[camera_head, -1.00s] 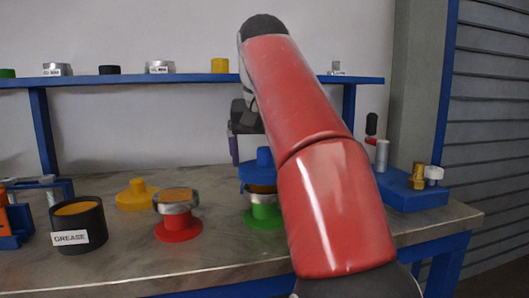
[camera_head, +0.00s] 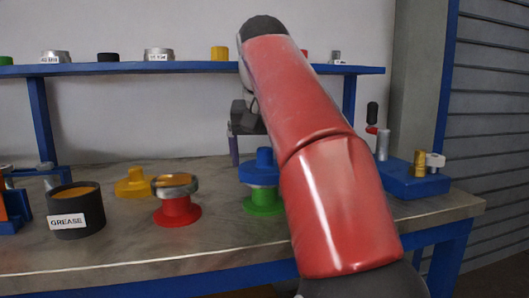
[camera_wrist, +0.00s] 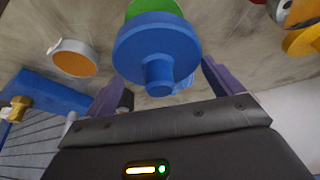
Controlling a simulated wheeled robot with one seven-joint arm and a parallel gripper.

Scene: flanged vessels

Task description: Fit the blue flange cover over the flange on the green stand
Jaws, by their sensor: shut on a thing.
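The blue flange cover (camera_head: 261,175) sits level over the green stand (camera_head: 262,206), knob up. Its disc meets the green in the head view, and no flange shows between them. In the wrist view the cover (camera_wrist: 156,48) fills the upper middle, its knob toward me, with a bit of the green stand (camera_wrist: 152,7) beyond it. My gripper (camera_wrist: 162,80) is shut on the cover, its purple fingers on either side. In the head view my red arm hides most of the gripper and the cover's right side. How far the flange sits inside the cover is hidden.
A red stand with a metal flange (camera_head: 175,186), a yellow cover (camera_head: 133,183) and a black grease tub (camera_head: 75,212) stand to the left. A blue block with fittings (camera_head: 412,186) is at right. An orange-topped pale round part (camera_wrist: 72,58) lies near the cover. A shelf runs behind.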

